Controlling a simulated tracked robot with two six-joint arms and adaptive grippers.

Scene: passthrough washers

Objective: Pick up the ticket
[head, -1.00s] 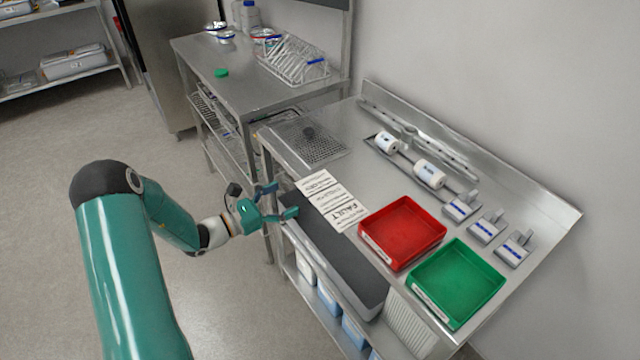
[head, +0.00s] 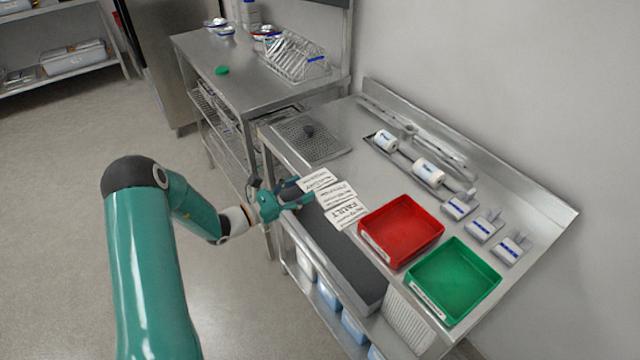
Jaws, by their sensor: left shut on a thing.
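Several white printed tickets lie in a row on the steel counter, left of the red tray. The nearest ticket (head: 346,212) reads "FAULT". A middle ticket (head: 334,193) and a far ticket (head: 317,179) lie behind it, overlapping or close together. My left gripper (head: 304,192) is at the counter's left edge, with its fingers at the left edge of the tickets. It is shut on a ticket, though the fingers partly hide which one. My right gripper is not in view.
A red tray (head: 374,245) and a green tray (head: 424,303) stand on the counter, with white labelled blocks and rolls behind them. A dark grey surface (head: 338,248) lies along the front. A perforated plate (head: 322,146) lies at the far left.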

